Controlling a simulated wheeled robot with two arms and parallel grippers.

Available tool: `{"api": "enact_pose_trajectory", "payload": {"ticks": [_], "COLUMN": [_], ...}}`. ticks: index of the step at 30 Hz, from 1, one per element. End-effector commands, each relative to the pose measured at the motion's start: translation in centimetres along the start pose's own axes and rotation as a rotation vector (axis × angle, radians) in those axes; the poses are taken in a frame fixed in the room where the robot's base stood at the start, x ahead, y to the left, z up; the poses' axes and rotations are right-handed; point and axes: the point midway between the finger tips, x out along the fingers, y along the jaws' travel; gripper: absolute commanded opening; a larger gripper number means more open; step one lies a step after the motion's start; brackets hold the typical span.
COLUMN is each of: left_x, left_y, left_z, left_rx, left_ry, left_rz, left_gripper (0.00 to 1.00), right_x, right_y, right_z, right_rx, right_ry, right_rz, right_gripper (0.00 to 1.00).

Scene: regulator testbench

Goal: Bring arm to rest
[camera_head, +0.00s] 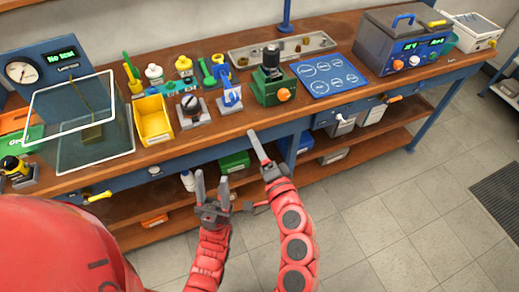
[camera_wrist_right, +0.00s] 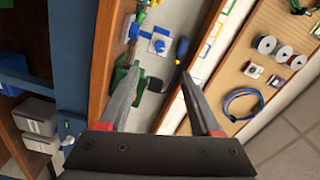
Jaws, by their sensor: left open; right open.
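My left gripper (camera_head: 211,180) is open and empty in the head view, in front of the bench, with its fingers pointing up. My right gripper (camera_head: 249,170) is open and empty just right of it, with one finger reaching toward the bench's front edge. In the right wrist view the right gripper (camera_wrist_right: 159,70) has its two fingers spread, with nothing held between them. Both red arms come up from the bottom of the head view. Whether the right fingertip touches the bench edge is hard to tell.
The wooden workbench (camera_head: 215,119) holds a yellow bin (camera_head: 153,118), a green regulator (camera_head: 273,88), a blue mat (camera_head: 328,76), a clear-sided box (camera_head: 95,135) and a grey machine (camera_head: 402,42). A lower shelf (camera_head: 345,147) carries bins.

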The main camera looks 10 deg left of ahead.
Motion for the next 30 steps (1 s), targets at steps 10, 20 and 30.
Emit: {"api": "enact_pose_trajectory", "payload": {"ticks": [10,20,30], "left_x": [-0.1,-0.1,-0.1], "left_y": [0.0,0.0,0.0], "left_z": [0.0,0.0,0.0], "left_rx": [0.000,0.000,0.000], "left_ry": [0.000,0.000,0.000], "left_rz": [0.000,0.000,0.000], "left_gripper": [0.50,0.50,0.50], "right_x": [-1.3,-1.3,-1.8], "right_y": [0.0,0.0,2.8], "right_z": [0.0,-0.1,-7.9], "right_rx": [0.000,0.000,-0.211], "right_ry": [0.000,0.001,0.330], "right_rz": [0.001,0.000,0.044], "right_gripper": [0.65,0.65,0.65]}}
